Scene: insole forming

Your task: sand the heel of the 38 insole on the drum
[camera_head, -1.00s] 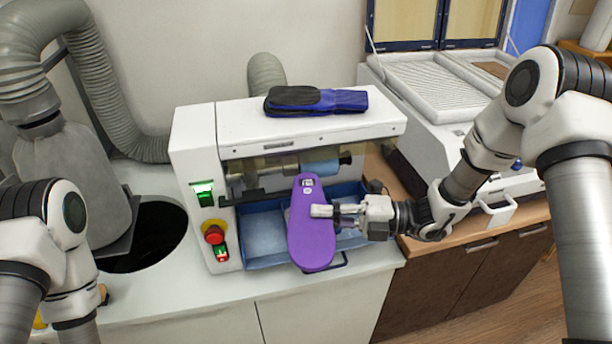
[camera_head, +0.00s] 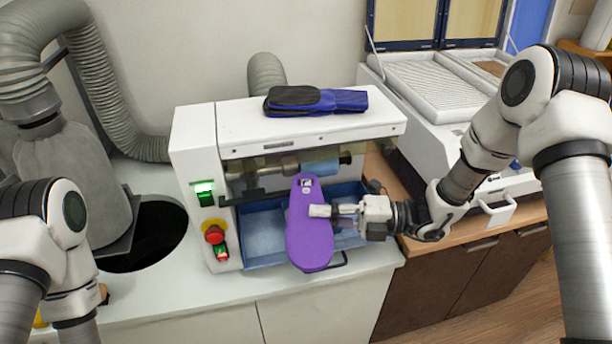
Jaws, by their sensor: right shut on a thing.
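The purple insole (camera_head: 310,243) is held in front of the sanding machine, its narrower end with a small white label pointing up toward the drum. My right gripper (camera_head: 322,211) is shut on the insole near its middle, from the right side. The blue sanding drum (camera_head: 320,167) sits inside the machine just above the labelled end. Whether they touch cannot be told. My left arm shows at the lower left, but its gripper fingers are out of view.
The white sanding machine (camera_head: 184,165) has a lit green switch (camera_head: 204,188) and a red button (camera_head: 214,234). A blue tray (camera_head: 263,262) lies under the drum. Blue-black gloves (camera_head: 315,101) rest on top. A round dark opening (camera_head: 150,238) is at the left, and a white forming machine (camera_head: 440,90) at the right.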

